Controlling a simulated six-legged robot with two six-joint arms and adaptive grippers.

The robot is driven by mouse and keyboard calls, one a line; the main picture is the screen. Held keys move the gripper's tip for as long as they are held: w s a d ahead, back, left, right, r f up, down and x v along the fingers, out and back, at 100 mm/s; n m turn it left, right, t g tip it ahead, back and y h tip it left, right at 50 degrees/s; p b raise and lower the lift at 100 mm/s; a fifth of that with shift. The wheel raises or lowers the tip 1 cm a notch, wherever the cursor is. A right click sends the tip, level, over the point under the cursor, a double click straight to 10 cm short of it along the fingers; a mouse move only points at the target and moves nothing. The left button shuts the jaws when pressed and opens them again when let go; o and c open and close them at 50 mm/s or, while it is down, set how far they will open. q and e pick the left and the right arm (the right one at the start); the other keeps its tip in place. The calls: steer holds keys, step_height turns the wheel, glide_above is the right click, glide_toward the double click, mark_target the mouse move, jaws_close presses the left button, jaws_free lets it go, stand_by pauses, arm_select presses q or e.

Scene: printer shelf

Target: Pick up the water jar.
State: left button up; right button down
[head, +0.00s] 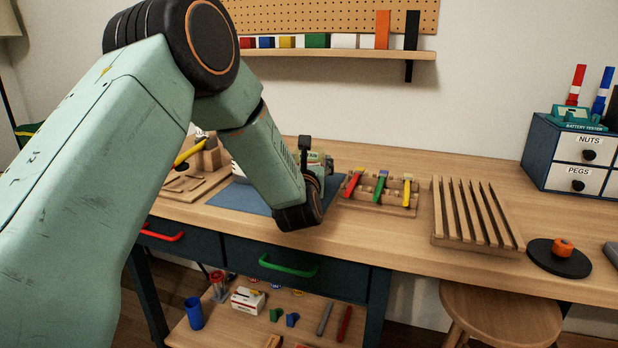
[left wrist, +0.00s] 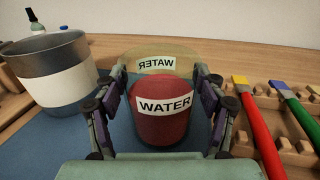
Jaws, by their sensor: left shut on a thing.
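The water jar (left wrist: 164,118) is in the middle of the left wrist view. It is red below and clear above, with a white WATER label on its front; a mirrored label shows through the clear part. My left gripper (left wrist: 160,85) has one finger on each side of the jar and is shut on it. The jar looks upright over the blue mat (left wrist: 68,148); I cannot tell whether it touches the mat. In the head view my left wrist hides the jar and most of the gripper (head: 312,168). My right gripper is not in view.
A grey pot (left wrist: 50,62) with a blank white label stands left of the jar. A slotted wooden rack (head: 438,235) lies farther right. A wall shelf (head: 340,53) is behind.

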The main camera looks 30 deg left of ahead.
arm_select(q)
steer(key=shift+r, duration=0.1)
steer(key=c, duration=0.9)
